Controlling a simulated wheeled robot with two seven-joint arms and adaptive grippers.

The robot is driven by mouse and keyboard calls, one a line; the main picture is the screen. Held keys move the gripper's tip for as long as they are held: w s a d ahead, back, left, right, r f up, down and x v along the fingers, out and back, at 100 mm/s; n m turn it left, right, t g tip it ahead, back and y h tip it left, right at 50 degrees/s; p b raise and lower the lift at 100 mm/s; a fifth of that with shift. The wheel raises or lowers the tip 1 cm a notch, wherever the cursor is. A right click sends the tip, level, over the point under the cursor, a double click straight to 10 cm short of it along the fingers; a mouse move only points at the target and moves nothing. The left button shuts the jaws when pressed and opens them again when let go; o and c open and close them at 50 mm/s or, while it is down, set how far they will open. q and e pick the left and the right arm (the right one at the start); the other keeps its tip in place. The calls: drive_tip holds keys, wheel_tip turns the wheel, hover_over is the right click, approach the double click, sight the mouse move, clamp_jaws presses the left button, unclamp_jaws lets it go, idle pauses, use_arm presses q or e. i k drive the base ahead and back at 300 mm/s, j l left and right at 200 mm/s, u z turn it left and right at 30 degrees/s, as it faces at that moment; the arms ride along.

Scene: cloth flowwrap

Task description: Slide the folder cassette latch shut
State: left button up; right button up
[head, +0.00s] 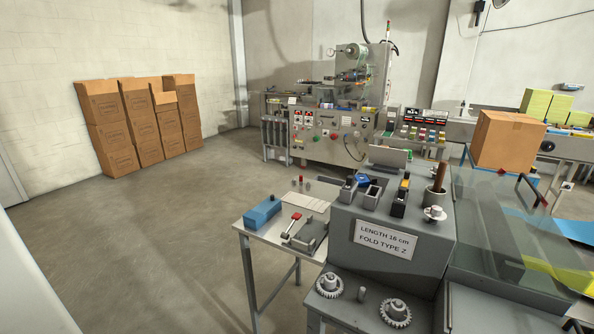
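A grey machine housing (345,262) stands in the right foreground with a sign (384,239) reading "LENGTH 18 cm FOLD TYPE Z". Several small block-shaped parts sit on its top: a grey one (348,191), one with a blue top (361,180), another grey one (372,195) and a dark one with orange on top (400,198). I cannot tell which part is the folder cassette or its latch, or whether the latch is open or shut. Neither of my grippers is in view.
A low table (258,238) beside the housing holds a blue box (262,212) and a red-handled device (291,224). Toothed knobs (329,286) stick up in front. A clear cover (515,230) is at right. Cartons (150,125) stand by the wall. The left floor is open.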

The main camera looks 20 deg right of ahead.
sight(405, 182)
drive_tip(key=z, duration=0.95)
drive_tip(key=k+u, duration=0.15)
drive_tip(key=k, duration=0.2)
